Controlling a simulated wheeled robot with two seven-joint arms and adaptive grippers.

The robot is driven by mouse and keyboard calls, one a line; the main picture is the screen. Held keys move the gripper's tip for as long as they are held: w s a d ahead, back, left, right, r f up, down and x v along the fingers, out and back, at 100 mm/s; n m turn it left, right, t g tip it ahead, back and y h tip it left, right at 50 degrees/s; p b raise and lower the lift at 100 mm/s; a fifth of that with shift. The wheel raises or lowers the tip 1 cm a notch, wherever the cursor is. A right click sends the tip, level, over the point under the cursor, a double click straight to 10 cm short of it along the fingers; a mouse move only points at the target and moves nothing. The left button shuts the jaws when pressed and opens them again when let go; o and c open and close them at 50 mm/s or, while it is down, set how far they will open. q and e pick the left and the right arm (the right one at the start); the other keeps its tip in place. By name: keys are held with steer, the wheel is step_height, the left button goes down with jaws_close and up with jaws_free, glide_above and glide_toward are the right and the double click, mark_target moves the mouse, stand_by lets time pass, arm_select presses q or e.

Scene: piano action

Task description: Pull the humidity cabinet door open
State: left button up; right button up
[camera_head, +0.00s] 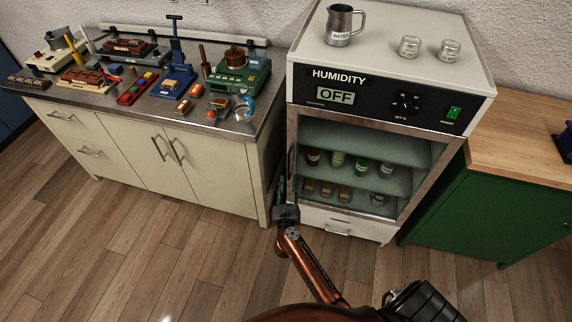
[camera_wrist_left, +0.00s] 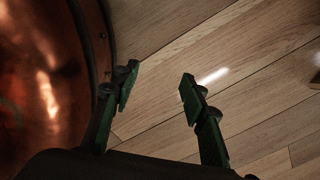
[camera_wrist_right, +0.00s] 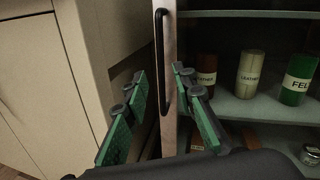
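The humidity cabinet (camera_head: 390,55) is white with a black panel reading HUMIDITY and OFF. Its see-through door has a metal frame (camera_head: 418,185) and looks shut. A dark vertical handle (camera_wrist_right: 159,50) is on the door's left edge, seen in the right wrist view. My right gripper (camera_head: 283,192) is at that left edge. In the right wrist view its fingers (camera_wrist_right: 160,82) are open, one on each side of the handle with gaps visible; contact is not clear. My left gripper (camera_wrist_left: 157,80) is open and empty above the wooden floor.
A cream cupboard (camera_head: 205,170) with a cluttered top stands close on the left. A green cabinet (camera_head: 480,205) stands on the right. Jars (camera_head: 337,160) sit on shelves inside; a metal jug (camera_head: 340,25) stands on top. Floor in front is clear.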

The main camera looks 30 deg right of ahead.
mark_target(289, 163)
steer(key=w+d+r+m, duration=0.1)
steer(key=w+d+r+m+b, duration=0.1)
steer(key=w+m, duration=0.1)
steer(key=shift+w+d+r+g, duration=0.15)
steer(key=shift+w+d+g, duration=0.05)
steer(key=shift+d+g, duration=0.1)
steer(key=x, duration=0.3)
steer(key=shift+w+b, duration=0.15)
steer(key=shift+b, duration=0.15)
arm_select(q)
steer(key=shift+w+d+f, duration=0.1)
steer(key=shift+w+f, duration=0.1)
steer(key=shift+w, duration=0.35)
steer(key=shift+w+d+f, duration=0.1)
steer(key=shift+w+f, duration=0.1)
steer(key=shift+w, duration=0.35)
arm_select(e)
steer(key=shift+w+d, duration=0.35)
steer(key=shift+r, duration=0.1)
jaws_close()
